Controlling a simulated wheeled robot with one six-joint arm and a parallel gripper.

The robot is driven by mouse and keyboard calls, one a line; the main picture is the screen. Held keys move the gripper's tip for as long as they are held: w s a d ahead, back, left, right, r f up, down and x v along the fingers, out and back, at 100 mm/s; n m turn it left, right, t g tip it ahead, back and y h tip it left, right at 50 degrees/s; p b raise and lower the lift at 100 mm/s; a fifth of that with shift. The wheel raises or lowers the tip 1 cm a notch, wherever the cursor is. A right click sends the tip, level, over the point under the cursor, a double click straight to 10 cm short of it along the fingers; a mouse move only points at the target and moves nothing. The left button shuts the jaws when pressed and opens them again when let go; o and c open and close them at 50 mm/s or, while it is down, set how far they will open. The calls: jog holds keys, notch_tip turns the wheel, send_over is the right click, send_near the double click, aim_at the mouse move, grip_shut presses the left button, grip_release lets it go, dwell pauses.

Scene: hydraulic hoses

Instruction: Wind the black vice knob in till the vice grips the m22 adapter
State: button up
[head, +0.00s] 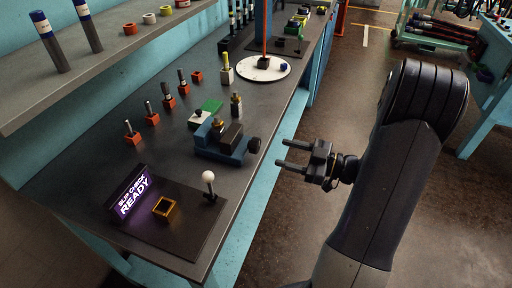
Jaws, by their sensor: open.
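The blue vice (215,151) stands near the front edge of the bench, with a dark block as part of its top. Its black knob (254,145) sticks out from the right side, towards the bench edge. A small brass-coloured fitting (217,127) shows at the vice's top and may be the m22 adapter. I cannot tell how closely the jaws sit against it. My gripper (281,152) is open and empty, off the bench edge to the right of the knob. Its two fingers point left at the knob, with a small gap between.
Another brass fitting (236,105) stands just behind the vice. In front are a lit "SLIP CHECK READY" sign (132,194) and a white-topped lever (209,178). A round white plate (263,76) sits farther back.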

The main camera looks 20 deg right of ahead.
aim_at(259, 146)
jog(key=p+x, duration=0.1)
jog(key=x, duration=0.8)
jog(key=shift+w+a, duration=0.15)
jog(key=shift+a, duration=0.05)
jog(key=shift+c, duration=0.2)
jog(key=c, duration=0.7)
jog(key=shift+o, duration=0.2)
jog(key=shift+m+p, duration=0.3)
jog(key=shift+r+m+p, duration=0.15)
jog(key=shift+m+p, duration=0.6)
jog(key=shift+m, duration=0.05)
jog(key=shift+m+p, duration=1.3)
jog(key=shift+m, duration=0.6)
